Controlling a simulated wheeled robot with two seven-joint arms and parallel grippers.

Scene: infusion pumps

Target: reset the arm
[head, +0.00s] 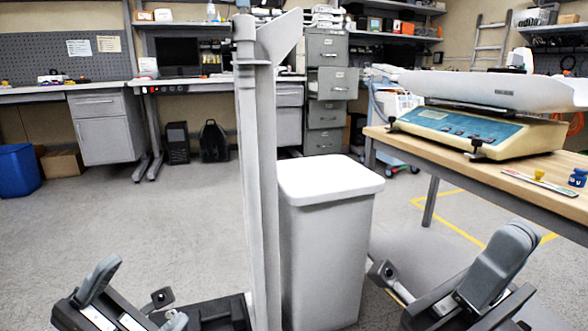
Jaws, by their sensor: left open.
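My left gripper (125,292) is low at the left of the head view, above the grey floor. Its dark grey finger stands apart from the smaller part to its right, and nothing shows between them. My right gripper (498,268) is low at the right, beside the near side of the wooden table (405,140). Its dark grey finger is raised and tilted; the rest is cut off by the lower edge, so its opening is unclear. I see no object held in it.
A white lidded bin (328,240) stands between my arms. A scale with a white tray (480,130) is on the table, with small coloured items (540,178) nearby. A blue bin (18,172), drawers (103,127) and cabinets (325,90) stand farther back. The left floor is largely clear.

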